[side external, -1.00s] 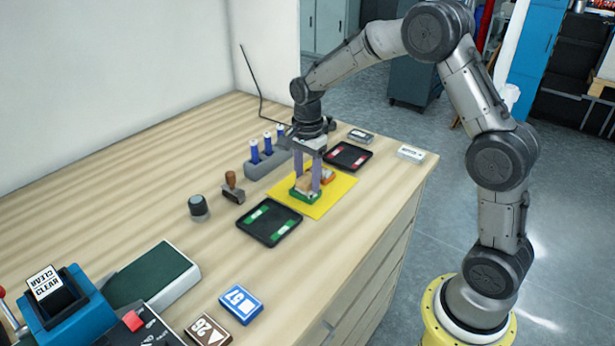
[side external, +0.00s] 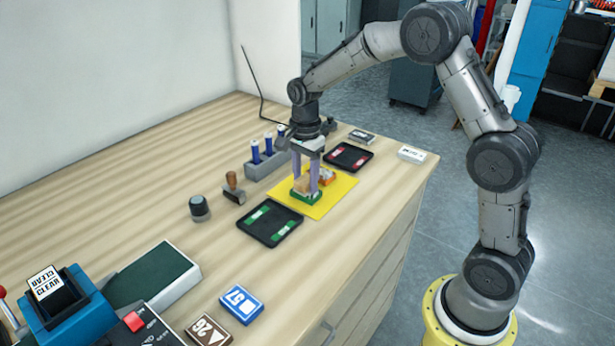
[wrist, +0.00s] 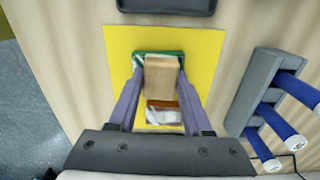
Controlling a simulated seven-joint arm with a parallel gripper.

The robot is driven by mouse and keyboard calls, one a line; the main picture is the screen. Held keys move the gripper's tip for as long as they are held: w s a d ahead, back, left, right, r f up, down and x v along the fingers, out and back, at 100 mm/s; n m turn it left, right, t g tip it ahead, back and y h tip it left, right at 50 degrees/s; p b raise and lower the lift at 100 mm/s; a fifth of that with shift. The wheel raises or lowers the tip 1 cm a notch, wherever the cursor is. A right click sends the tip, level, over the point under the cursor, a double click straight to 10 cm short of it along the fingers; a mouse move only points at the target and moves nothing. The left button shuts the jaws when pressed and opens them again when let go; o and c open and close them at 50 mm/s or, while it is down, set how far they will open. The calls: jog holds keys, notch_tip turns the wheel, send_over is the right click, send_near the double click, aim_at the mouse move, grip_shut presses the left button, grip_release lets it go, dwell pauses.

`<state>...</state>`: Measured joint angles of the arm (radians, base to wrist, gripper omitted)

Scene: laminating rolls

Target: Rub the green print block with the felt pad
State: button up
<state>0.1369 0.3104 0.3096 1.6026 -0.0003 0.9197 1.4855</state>
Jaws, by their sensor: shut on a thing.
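The green print block (side external: 306,196) lies on a yellow mat (side external: 333,199), with green edges and a pale top partly covered. My gripper (side external: 305,182) points down over it, shut on a tan block (wrist: 160,78) that I take to be the felt pad. The tan block sits over the green print block, between my two purple-grey fingers. It looks as if it rests on the print block, but its underside is hidden. The green rim shows in the wrist view (wrist: 148,55) past the tan block.
An orange block (side external: 327,176) with a pale top lies beside it on the mat. A rack of blue tubes (side external: 265,163), a wooden-handled stamp (side external: 233,188), a black tray with green strips (side external: 270,222) and a black tray with red strips (side external: 348,157) stand around.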

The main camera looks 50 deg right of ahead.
jog(key=shift+a+r, duration=0.15)
jog(key=shift+a, duration=1)
jog(key=shift+d+r, duration=0.1)
jog(key=shift+r, duration=3.9)
